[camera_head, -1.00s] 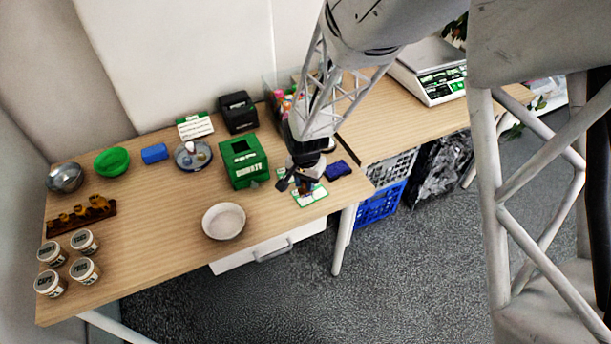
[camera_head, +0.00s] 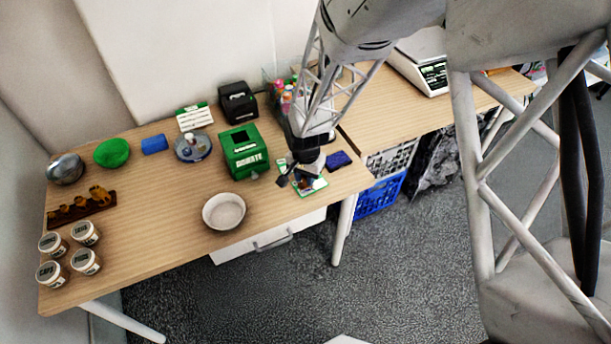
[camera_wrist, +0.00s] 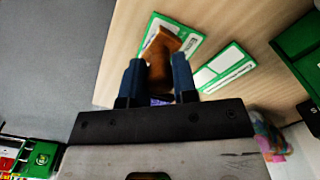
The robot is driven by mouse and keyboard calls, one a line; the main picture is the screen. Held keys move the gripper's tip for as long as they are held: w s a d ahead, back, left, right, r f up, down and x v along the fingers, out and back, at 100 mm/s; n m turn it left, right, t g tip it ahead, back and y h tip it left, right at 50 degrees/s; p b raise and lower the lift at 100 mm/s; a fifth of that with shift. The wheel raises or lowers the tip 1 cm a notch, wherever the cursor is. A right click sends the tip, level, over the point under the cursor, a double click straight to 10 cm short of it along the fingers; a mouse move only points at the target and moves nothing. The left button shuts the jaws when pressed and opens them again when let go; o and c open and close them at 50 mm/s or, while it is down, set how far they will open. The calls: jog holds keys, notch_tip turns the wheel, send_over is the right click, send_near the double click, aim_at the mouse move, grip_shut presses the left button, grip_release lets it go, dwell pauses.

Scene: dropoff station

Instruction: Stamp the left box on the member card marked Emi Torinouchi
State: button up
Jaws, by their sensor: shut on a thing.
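My gripper (camera_head: 294,181) is over the right front part of the desk, beside the green donation box. In the wrist view its two dark blue fingers (camera_wrist: 160,80) are shut on a brown wooden stamp (camera_wrist: 161,48). The stamp is over a white card with a green border (camera_wrist: 190,42). This card also shows partly behind the gripper in the head view (camera_head: 316,187). I cannot tell whether the stamp touches it. A second green-edged card (camera_wrist: 226,69) lies beside it. The names and boxes are too small or covered to read. A dark blue pad (camera_head: 338,160) lies right of the gripper.
The green donation box (camera_head: 245,160) stands close left of the gripper. A white bowl (camera_head: 224,211) is at the front edge. A rack of brown stamps (camera_head: 82,209) and several lidded jars (camera_head: 85,261) are at the far left.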

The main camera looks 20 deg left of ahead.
jog(key=shift+f, duration=0.55)
dwell(1.4)
jog(key=shift+r, duration=0.1)
jog(key=shift+r, duration=3.4)
jog(key=shift+o, duration=0.5)
jog(key=shift+c, duration=0.5)
